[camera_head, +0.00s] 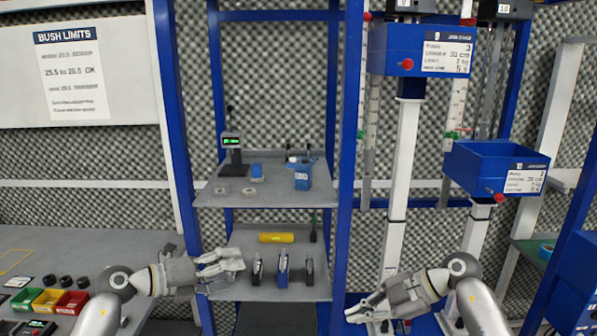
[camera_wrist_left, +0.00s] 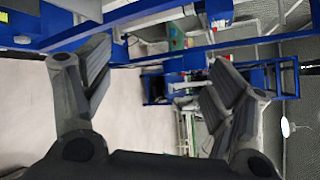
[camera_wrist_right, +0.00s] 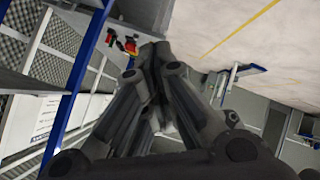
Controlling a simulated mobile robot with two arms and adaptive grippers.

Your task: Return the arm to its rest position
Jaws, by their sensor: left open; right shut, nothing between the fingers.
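My left gripper (camera_head: 232,264) is in front of the lower shelf of the blue rack in the head view. In the left wrist view its two dark fingers (camera_wrist_left: 155,90) stand wide apart with nothing between them. My right gripper (camera_head: 354,312) is low in the head view, in front of the white post to the right of the rack. In the right wrist view its fingers (camera_wrist_right: 150,75) are together, and I see nothing held. Both forearms reach inward from the lower corners of the head view.
The blue rack's upper shelf (camera_head: 225,200) holds a scale with a green display (camera_head: 231,141) and small blue items. Its lower shelf (camera_head: 245,291) holds a yellow cylinder (camera_head: 276,238) and several dark upright pieces. Blue bins (camera_head: 495,168) hang right. Coloured trays (camera_head: 47,300) sit left.

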